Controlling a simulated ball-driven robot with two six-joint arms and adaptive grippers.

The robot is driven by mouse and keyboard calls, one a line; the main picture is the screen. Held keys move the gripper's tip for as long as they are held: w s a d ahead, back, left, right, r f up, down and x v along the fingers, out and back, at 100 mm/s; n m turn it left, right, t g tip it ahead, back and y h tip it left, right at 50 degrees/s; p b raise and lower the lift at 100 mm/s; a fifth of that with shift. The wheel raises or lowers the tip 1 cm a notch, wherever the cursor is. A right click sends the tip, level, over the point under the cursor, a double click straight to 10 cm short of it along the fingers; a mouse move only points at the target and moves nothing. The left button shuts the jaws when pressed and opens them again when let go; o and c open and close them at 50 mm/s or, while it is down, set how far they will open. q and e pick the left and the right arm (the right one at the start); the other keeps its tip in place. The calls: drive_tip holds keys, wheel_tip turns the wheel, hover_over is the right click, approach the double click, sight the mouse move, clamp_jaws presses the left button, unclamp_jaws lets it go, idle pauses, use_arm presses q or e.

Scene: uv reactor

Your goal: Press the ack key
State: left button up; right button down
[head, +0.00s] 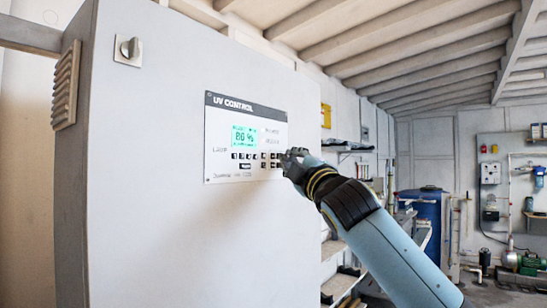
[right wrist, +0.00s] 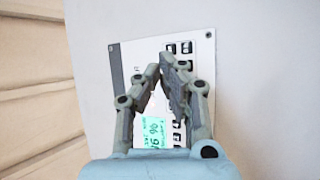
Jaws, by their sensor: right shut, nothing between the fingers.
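The UV control panel (head: 216,165) is a white plate with a dark header on the grey cabinet's front. It carries a lit green display (head: 244,136) and small black keys (head: 244,156). My right gripper (head: 289,158) is at the panel's lower right edge, shut and empty, beside the right-hand keys and hiding part of that area. I cannot tell whether it touches the panel. The key labels are too small to read, so I cannot tell which is the ack key. In the right wrist view the fingertips (right wrist: 162,66) are close to some black keys (right wrist: 179,48). My left gripper is out of view.
The grey cabinet (head: 150,190) has a rotary knob (head: 130,49) at upper left and a louvred vent (head: 66,86) on its side. A blue barrel (head: 430,205) and shelves stand behind my right arm. The space before the cabinet's lower front is clear.

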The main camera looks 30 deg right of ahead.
drive_tip(key=shift+w, duration=0.1)
idle(0.5)
drive_tip(key=shift+w+a, duration=0.2)
drive_tip(key=shift+w, duration=0.1)
drive_tip(key=shift+w+p, duration=0.2)
drive_tip(key=shift+p, duration=0.15)
idle(0.3)
drive_tip(key=shift+s, duration=0.15)
drive_tip(key=shift+s+d, duration=0.2)
drive_tip(key=shift+s, duration=0.3)
drive_tip(key=s, duration=0.1)
drive_tip(key=s+d+b, duration=0.1)
drive_tip(key=s, duration=0.1)
drive_tip(key=s+d, duration=0.1)
drive_tip(key=shift+s+b, duration=0.3)
drive_tip(key=shift+b, duration=0.1)
